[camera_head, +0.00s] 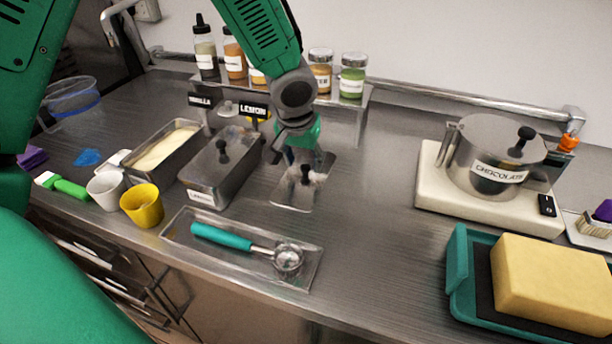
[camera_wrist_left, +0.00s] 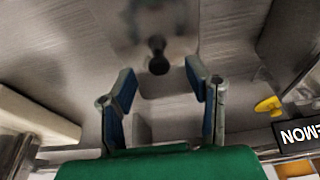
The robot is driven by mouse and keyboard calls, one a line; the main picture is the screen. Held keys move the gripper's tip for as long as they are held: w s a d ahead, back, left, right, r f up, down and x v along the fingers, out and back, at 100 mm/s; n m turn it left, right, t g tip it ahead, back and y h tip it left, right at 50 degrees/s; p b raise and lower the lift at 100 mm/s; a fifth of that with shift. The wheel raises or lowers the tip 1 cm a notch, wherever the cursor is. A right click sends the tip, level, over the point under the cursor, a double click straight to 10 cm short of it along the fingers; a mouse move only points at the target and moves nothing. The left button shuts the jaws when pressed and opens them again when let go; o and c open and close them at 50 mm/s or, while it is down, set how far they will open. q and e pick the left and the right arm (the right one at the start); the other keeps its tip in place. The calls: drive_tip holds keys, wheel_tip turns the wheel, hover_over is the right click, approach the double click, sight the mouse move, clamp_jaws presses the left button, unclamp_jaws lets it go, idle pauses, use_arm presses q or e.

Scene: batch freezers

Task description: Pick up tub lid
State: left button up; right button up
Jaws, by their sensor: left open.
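A flat metal tub lid (camera_head: 289,194) with a black knob lies on the steel counter, right of the lidded tub. My left gripper (camera_head: 303,160) is above it, pointing down, its fingers spread near the knob. In the left wrist view, the lid's black knob (camera_wrist_left: 158,57) lies just beyond the gap between the open, empty fingers (camera_wrist_left: 160,80). The open metal tub (camera_head: 145,179) at the left holds a pale cream mass. The other metal tub (camera_head: 209,182) has its own lid with a black knob. My right gripper is not in view.
A tray (camera_head: 215,253) with a teal-handled scoop (camera_head: 222,237) lies in front. Yellow (camera_head: 142,207) and white (camera_head: 105,190) cups stand left. Behind is a shelf with bottles and jars. A chocolate pot (camera_head: 492,160) stands right; the counter between is clear.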

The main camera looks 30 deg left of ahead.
sight(306, 166)
use_arm(q)
drive_tip(key=x, duration=0.3)
drive_tip(key=shift+w, duration=0.2)
drive_tip(key=shift+s+r, duration=0.1)
clamp_jaws()
